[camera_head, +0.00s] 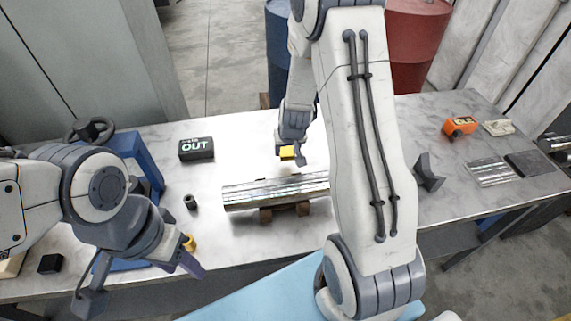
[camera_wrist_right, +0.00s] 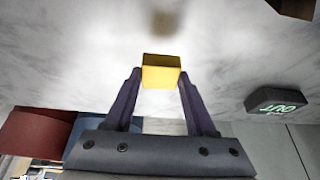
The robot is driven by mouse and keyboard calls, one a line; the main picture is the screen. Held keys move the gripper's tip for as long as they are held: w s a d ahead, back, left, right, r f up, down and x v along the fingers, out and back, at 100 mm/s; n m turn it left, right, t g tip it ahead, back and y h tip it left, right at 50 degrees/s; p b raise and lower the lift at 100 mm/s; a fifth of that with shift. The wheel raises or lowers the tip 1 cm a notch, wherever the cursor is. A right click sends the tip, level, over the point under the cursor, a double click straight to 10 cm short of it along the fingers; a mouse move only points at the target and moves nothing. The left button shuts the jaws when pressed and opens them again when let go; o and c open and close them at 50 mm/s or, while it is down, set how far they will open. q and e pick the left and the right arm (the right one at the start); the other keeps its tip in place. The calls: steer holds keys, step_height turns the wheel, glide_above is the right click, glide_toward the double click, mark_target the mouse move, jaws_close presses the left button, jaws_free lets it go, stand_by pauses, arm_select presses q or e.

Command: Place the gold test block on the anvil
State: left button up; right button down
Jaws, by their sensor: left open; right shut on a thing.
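The gold test block (camera_head: 287,153) is a small yellow block. It is held between the fingers of my right gripper (camera_head: 292,157), behind the silver cylinder. The right wrist view shows the block (camera_wrist_right: 160,76) between the two fingertips of the right gripper (camera_wrist_right: 160,82), apart from the marbled tabletop. A dark grey piece that looks like the anvil (camera_head: 430,172) stands on the table, right of my right arm, which may hide part of it. My left gripper (camera_head: 142,282) is open and empty at the table's front left.
A silver cylinder (camera_head: 275,190) lies on wooden supports mid-table. A black OUT block (camera_head: 196,149) stands behind it to the left; a small dark cylinder (camera_head: 190,202) stands nearer. An orange item (camera_head: 459,126) is at right. Blue and red barrels (camera_head: 416,42) stand behind the table.

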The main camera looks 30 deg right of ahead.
mark_target(288, 156)
steer(key=shift+f+b, duration=0.5)
steer(key=shift+f, duration=1.35)
steer(key=shift+f, duration=0.2)
steer(key=shift+c, duration=1.1)
jaws_free()
